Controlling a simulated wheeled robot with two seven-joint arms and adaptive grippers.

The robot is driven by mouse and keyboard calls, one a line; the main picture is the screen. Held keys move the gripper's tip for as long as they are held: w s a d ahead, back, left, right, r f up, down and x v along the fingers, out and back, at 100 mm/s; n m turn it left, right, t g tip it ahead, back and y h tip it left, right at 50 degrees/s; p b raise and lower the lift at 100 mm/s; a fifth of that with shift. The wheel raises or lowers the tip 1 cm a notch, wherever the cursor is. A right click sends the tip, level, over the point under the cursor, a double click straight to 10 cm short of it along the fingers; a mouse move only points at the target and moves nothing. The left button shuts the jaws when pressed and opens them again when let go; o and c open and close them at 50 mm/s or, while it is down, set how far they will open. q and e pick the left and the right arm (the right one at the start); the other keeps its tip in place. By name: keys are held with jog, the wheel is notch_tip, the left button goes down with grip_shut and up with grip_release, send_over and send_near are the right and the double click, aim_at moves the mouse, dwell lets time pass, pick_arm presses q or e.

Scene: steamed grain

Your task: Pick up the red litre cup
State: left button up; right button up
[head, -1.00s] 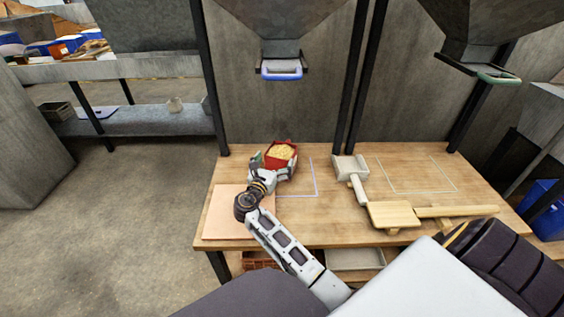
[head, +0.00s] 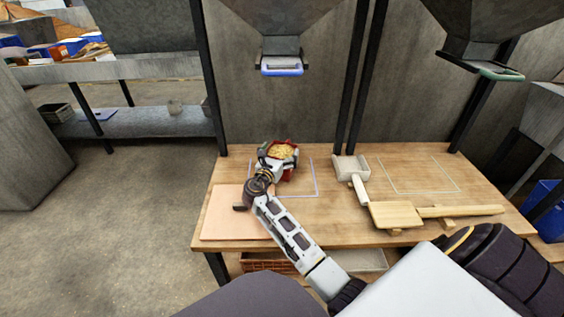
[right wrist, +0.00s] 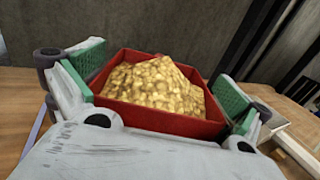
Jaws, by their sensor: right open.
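The red litre cup (head: 291,146), heaped with yellow grain, stands on the wooden table inside a pale blue outlined square. My right gripper (head: 279,160) is at the cup from its near side, open, and partly hides its front and lower part. In the right wrist view the red cup (right wrist: 160,118) sits between the two green-padded fingers of my right gripper (right wrist: 158,80). The left pad is close to the cup's left wall and the right pad is beside its right corner; contact cannot be told. My left gripper is not in view.
A hopper with a blue-handled gate (head: 282,70) hangs behind the cup. A pink board (head: 225,215) lies at the left. A white scoop (head: 351,168) and a wooden paddle (head: 397,215) lie to the right. A second outlined square (head: 420,175) is empty.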

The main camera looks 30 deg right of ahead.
jog(key=c, duration=1.7)
jog(key=shift+r, duration=0.15)
